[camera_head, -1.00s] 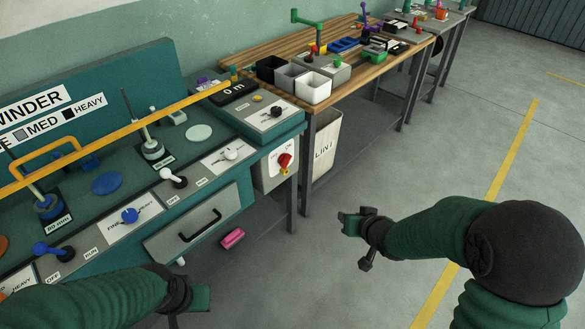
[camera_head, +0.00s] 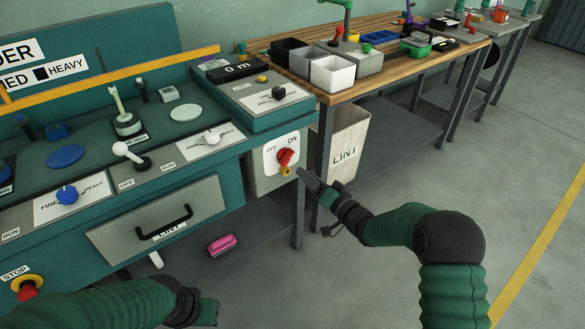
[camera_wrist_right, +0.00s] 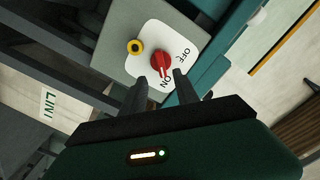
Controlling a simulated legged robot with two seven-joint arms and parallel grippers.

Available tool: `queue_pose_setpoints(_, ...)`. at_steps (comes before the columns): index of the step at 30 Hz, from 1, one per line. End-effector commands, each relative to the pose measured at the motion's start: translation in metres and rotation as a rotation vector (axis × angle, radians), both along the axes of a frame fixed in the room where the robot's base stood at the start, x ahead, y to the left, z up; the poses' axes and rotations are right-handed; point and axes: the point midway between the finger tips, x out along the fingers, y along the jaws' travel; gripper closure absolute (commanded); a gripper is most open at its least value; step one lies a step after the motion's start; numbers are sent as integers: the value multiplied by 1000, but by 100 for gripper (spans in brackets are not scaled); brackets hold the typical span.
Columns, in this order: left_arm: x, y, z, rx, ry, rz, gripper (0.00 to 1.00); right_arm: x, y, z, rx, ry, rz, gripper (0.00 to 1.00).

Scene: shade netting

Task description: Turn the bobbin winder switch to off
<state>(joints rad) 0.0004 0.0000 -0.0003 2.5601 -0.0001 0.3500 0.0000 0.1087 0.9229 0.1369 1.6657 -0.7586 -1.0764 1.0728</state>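The red rotary switch (camera_head: 286,158) sits on a white plate marked OFF and ON, on the grey box at the right end of the teal winder bench (camera_head: 225,150). Its handle points toward ON. The right wrist view shows the red switch (camera_wrist_right: 161,65) just beyond my fingertips, lined up between them. My right gripper (camera_head: 306,178) is open and empty, close in front of the plate and apart from the switch; its fingers (camera_wrist_right: 161,86) are spread in the wrist view. My left gripper (camera_head: 208,309) is low at the bottom of the head view; its fingers cannot be made out.
A yellow ring-shaped part (camera_head: 286,171) sits below the switch; it also shows in the wrist view (camera_wrist_right: 134,46). A lint bin (camera_head: 347,145) stands right of the box under the wooden table (camera_head: 400,62). A drawer (camera_head: 120,232) is at left. Floor at right is clear.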

Motion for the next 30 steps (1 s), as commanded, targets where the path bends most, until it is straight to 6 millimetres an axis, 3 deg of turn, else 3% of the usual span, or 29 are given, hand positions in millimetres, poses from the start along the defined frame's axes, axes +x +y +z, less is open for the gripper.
queue_pose_setpoints(3, 0, 0, -17, 0, 0, -1, 100, 25, 20, -5, 0, -5, 2, 64)
queue_pose_setpoints(9, 0, 0, -29, 0, 0, -1, 100, 56, 42, -3, -3, -3, 1, 64)
queue_pose_setpoints(20, 0, 0, -30, 0, 0, -1, 100, 65, 48, 1, -1, 0, -1, 64)
queue_pose_setpoints(29, 0, 0, -31, 0, 0, -1, 100, 65, 48, 0, -2, 1, -1, 100)
queue_pose_setpoints(30, 0, 0, -31, 0, 0, -1, 100, 65, 47, 0, -2, 1, -1, 100)
